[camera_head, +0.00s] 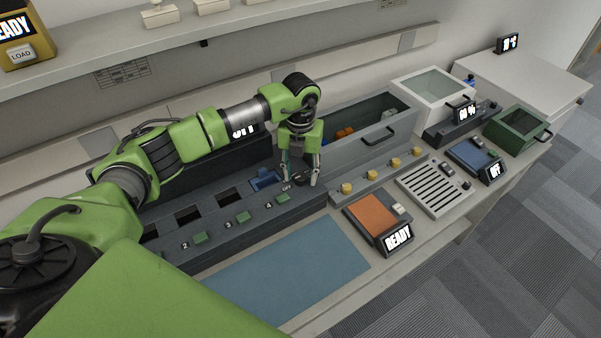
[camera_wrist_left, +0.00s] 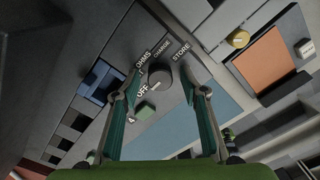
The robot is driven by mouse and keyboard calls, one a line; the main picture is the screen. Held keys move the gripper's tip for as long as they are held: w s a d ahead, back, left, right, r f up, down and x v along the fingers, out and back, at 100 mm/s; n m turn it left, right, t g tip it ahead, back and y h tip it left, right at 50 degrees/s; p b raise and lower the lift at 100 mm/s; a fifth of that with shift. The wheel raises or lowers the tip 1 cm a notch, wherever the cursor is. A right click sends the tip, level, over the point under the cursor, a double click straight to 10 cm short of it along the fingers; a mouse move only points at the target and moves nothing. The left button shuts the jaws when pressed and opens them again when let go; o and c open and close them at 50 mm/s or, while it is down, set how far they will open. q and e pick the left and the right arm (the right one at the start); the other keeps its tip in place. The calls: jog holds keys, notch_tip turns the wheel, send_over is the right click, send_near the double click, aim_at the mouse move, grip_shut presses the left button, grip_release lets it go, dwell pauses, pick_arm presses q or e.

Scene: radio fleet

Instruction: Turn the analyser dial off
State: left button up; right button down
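The analyser dial (camera_wrist_left: 162,78) is a dark round knob on the grey panel. The labels OFF, OHMS, CHARGE and STORE are set around it. A pale mark on the knob appears to lie on the side toward OFF, but it is small. My left gripper (camera_head: 300,180) is over the right end of the analyser (camera_head: 240,235), pointing down. In the left wrist view its two teal-padded fingers (camera_wrist_left: 160,84) are spread, one on each side of the dial, with visible gaps. I cannot tell their exact height over the panel. My right gripper is not in view.
Numbered slots with green buttons (camera_head: 243,216) and a blue piece (camera_head: 265,179) lie left of the dial. A grey bin (camera_head: 365,140) stands close on the right.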

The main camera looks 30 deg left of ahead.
aim_at(301, 176)
pick_arm(q)
notch_tip(301, 176, up, 12)
dwell(0.6)
dwell(0.4)
